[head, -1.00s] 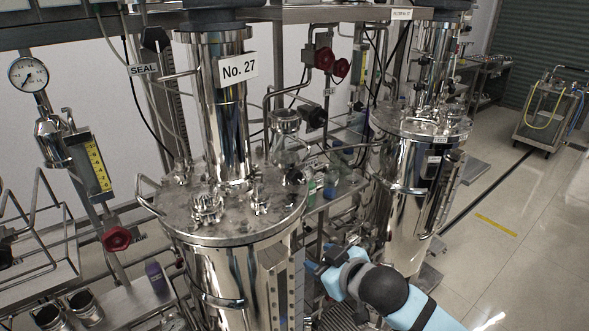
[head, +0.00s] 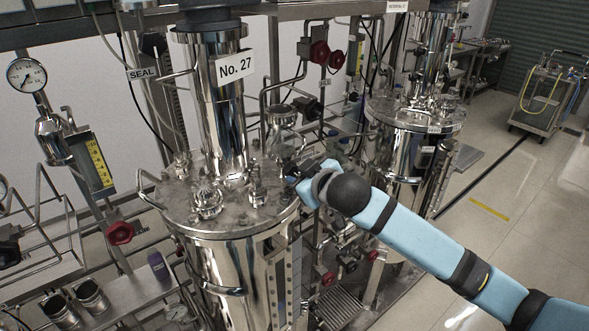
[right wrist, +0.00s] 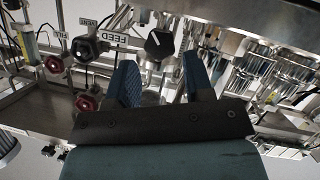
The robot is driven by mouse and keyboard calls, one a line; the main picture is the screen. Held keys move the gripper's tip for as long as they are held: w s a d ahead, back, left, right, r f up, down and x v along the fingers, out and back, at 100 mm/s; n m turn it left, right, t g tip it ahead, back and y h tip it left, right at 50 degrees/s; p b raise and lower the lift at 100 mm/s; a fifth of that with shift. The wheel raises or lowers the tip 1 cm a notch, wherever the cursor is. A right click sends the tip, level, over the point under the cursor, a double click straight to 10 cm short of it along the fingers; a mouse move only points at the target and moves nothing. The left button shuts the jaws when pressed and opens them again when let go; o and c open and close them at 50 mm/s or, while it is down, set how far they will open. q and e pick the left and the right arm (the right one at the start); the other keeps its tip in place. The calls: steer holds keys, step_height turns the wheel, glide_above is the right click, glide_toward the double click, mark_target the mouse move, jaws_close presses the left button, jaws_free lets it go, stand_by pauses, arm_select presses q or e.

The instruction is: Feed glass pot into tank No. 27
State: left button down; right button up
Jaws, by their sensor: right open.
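Tank No. 27 (head: 240,258) is the large shiny steel vessel left of centre in the head view, with a white "No. 27" sign on its column. A glass pot (head: 281,142) with a metal top stands just behind the right side of the tank's lid. My right gripper (head: 290,172) is at the right edge of the lid, just in front of the pot and partly hidden by its own wrist. In the right wrist view its two blue fingers (right wrist: 163,75) are apart, with no clearly held object. A FEED label (right wrist: 113,36) hangs beyond them. My left gripper is out of view.
A second steel tank (head: 402,170) stands to the right. Pipes, a black knob (right wrist: 158,43) and red valve knobs (head: 319,52) crowd the space behind the lid. A steel cart (head: 543,100) stands far right on open floor.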

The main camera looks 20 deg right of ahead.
mark_target(293, 172)
steer(key=shift+x, duration=2.15)
steer(key=shift+c, duration=0.4)
